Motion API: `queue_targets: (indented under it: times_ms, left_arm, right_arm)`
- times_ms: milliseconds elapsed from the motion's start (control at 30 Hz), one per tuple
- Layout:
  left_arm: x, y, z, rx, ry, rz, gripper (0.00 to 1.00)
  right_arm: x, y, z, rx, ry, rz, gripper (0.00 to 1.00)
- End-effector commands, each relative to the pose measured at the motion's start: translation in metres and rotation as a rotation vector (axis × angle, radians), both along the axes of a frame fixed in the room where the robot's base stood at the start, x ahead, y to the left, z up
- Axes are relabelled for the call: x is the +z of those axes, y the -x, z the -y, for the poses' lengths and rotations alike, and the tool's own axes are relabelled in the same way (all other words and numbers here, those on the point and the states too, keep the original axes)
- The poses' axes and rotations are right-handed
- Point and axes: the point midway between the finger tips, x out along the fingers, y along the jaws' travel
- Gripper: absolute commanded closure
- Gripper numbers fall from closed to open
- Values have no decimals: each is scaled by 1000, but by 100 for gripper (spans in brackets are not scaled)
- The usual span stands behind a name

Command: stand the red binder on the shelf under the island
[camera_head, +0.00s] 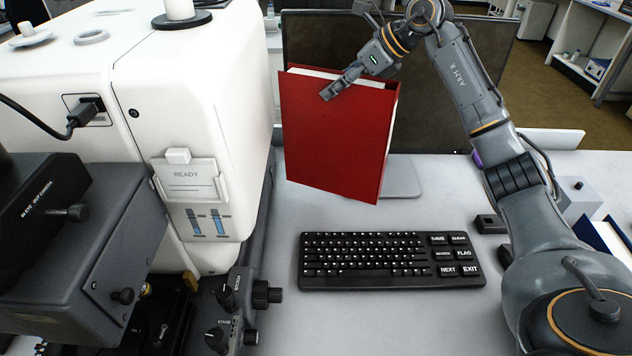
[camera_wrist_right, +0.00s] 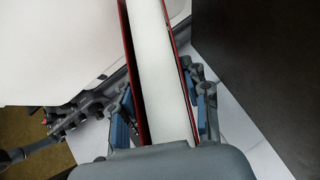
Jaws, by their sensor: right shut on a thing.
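The red binder (camera_head: 335,135) is upright, slightly tilted, in front of the dark monitor in the head view. My right gripper (camera_head: 335,90) is shut on it near its top edge, with one finger across the red cover. In the right wrist view, the binder's white pages and red covers (camera_wrist_right: 165,75) lie between the two blue-padded fingers of my right gripper (camera_wrist_right: 165,115). The binder appears held above the white desk; its lower edge is behind the keyboard. The shelf under the island cannot be made out. My left gripper is not in view.
The white microscope (camera_head: 170,75) stands close to the binder's left. A black keyboard (camera_head: 390,260) lies in front on the white desk (camera_head: 345,325). The monitor (camera_head: 455,110) is behind. A white shelf unit (camera_head: 590,45) stands at the far right across brown floor.

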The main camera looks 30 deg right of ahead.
Motion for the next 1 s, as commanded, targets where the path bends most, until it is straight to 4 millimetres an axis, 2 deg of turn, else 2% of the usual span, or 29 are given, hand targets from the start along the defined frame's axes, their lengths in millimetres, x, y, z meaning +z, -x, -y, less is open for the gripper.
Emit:
queue_targets:
  times_ms: [200,333,467,633,767,1000]
  left_arm:
    - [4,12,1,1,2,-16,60]
    - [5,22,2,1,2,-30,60]
    - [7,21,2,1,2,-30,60]
    - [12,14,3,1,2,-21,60]
    - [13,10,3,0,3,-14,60]
    - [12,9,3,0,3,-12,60]
  right_arm:
    - [-35,1,-1,0,-1,-3,100]
    - [-50,1,0,-1,0,1,100]
    - [-62,0,0,-1,-1,1,100]
    - [-86,1,-1,-1,-1,-1,100]
    - [-96,1,0,-1,0,2,100]
    - [-96,0,0,-1,1,3,100]
